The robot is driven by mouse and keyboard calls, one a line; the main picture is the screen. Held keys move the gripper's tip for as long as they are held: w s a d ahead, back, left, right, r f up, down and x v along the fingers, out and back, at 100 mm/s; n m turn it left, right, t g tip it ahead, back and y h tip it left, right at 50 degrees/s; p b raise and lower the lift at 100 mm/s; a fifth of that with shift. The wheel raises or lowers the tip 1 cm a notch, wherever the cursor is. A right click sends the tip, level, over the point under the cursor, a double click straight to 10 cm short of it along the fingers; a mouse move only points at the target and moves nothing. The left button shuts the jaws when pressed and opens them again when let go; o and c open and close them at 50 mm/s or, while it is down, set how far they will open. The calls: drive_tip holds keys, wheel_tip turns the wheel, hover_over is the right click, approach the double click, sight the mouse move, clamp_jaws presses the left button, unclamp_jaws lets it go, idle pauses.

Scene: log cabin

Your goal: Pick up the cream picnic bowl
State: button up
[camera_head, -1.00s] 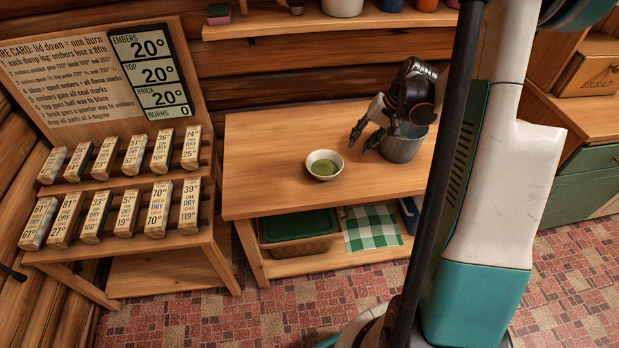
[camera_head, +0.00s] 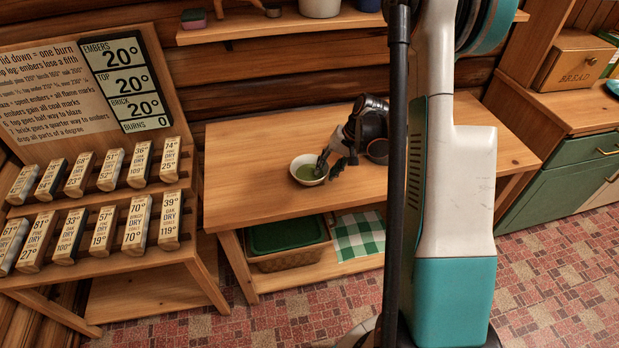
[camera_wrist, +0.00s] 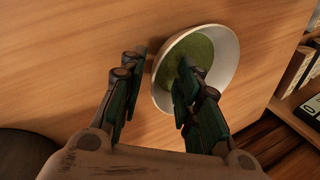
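The cream picnic bowl (camera_head: 304,176), with green inside, stands upright on the wooden table near its left end. In the wrist view the bowl (camera_wrist: 226,62) lies right of centre. My gripper (camera_head: 327,167) is low at the bowl's right side in the head view. In the wrist view my gripper (camera_wrist: 160,82) is open, with a clear gap between its fingers. One finger shows over the bowl's inside and the other outside its rim, so the near wall lies between them. I cannot tell whether either finger touches the bowl.
The wooden table (camera_head: 250,135) is bare around the bowl. A lidded basket (camera_head: 288,258) and a green checked cloth (camera_head: 358,238) lie on its lower shelf. A rack of labelled blocks (camera_head: 102,244) stands at left. My column hides part of the table's right side.

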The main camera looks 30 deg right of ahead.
drive_tip(key=shift+w+a+f, duration=0.15)
drive_tip(key=shift+f, duration=0.4)
drive_tip(key=shift+c, duration=0.5)
clamp_jaws()
drive_tip(key=shift+r, duration=0.15)
wheel_tip(320, 180, up, 20)
drive_tip(key=p, duration=0.6)
drive_tip(key=shift+p, duration=0.35)
